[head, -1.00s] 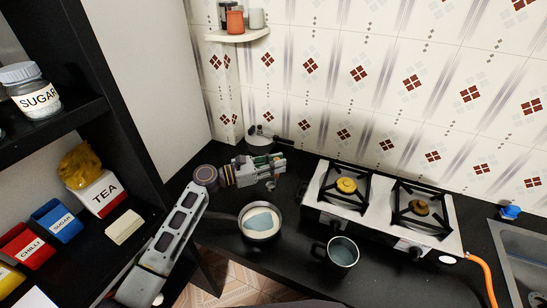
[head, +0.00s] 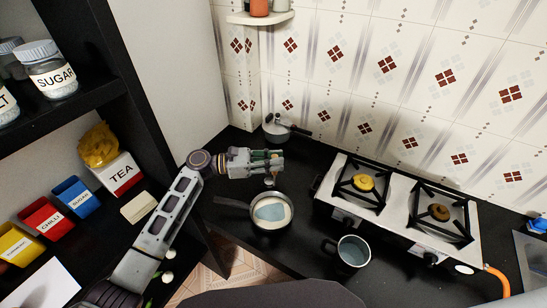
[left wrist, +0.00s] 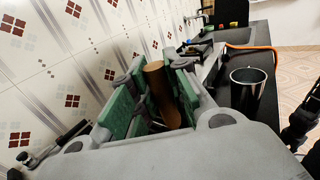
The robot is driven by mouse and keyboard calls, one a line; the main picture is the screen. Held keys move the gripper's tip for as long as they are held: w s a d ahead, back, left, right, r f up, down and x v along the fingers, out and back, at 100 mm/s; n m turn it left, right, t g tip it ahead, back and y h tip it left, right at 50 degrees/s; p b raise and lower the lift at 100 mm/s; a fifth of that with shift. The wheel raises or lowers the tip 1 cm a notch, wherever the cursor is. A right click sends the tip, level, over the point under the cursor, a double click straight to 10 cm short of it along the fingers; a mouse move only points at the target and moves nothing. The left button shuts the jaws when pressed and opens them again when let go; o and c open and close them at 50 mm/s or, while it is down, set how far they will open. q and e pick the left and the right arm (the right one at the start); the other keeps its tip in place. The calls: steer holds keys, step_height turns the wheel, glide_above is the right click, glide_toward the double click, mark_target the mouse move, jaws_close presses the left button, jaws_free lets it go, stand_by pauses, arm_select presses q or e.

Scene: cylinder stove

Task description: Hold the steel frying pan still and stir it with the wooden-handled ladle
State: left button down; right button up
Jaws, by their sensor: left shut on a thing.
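The steel frying pan (head: 285,224) sits on the black counter left of the stove, its dark handle pointing left. It holds pale contents with a blue-grey patch. My left gripper (head: 272,162) is beyond the pan's far rim in the head view. It is shut on the ladle's wooden handle (left wrist: 156,80), which shows between the green finger pads in the left wrist view. A small part of the ladle (head: 269,181) shows below the fingers, near the pan's far rim; whether it touches the pan is unclear. My right gripper is not in view.
A steel mug (head: 352,251) stands right of the pan, before the two-burner stove (head: 395,200). A lidded pot (head: 277,130) stands behind my left gripper. A black shelf with labelled containers is at left. Bare counter (head: 300,182) lies between pan and stove.

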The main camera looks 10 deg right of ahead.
arm_select(q)
steer(key=shift+s+a+m+g, duration=0.1)
steer(key=shift+s+m+g, duration=0.5)
steer(key=shift+s+g, duration=0.55)
steer(key=shift+s, duration=0.1)
